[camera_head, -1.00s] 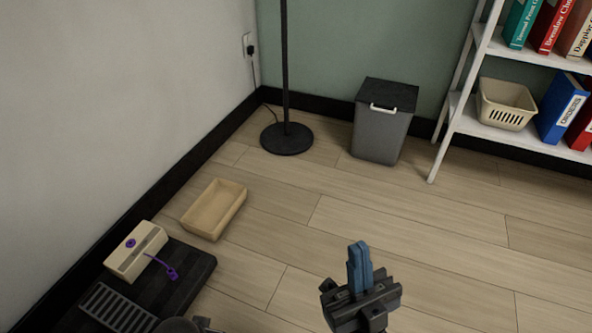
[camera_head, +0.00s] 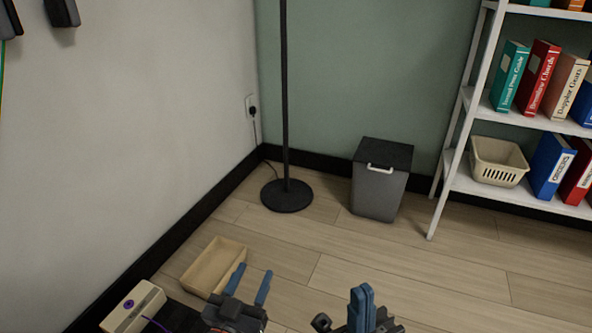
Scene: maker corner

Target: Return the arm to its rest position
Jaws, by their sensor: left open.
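My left gripper (camera_head: 251,278) is at the bottom centre-left. Its two blue fingers are spread apart and nothing is between them. It is just right of the tan tray in the picture. My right gripper (camera_head: 362,296) is at the bottom, right of the left one. Its blue fingers are together, with nothing seen in them. Most of both arms is out of view below.
A tan open tray (camera_head: 232,250) and a cream box (camera_head: 134,308) with a purple part are at the lower left. A black lamp stand (camera_head: 287,196), a grey bin (camera_head: 379,187) and a white shelf (camera_head: 446,184) stand behind. Wood floor between is clear.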

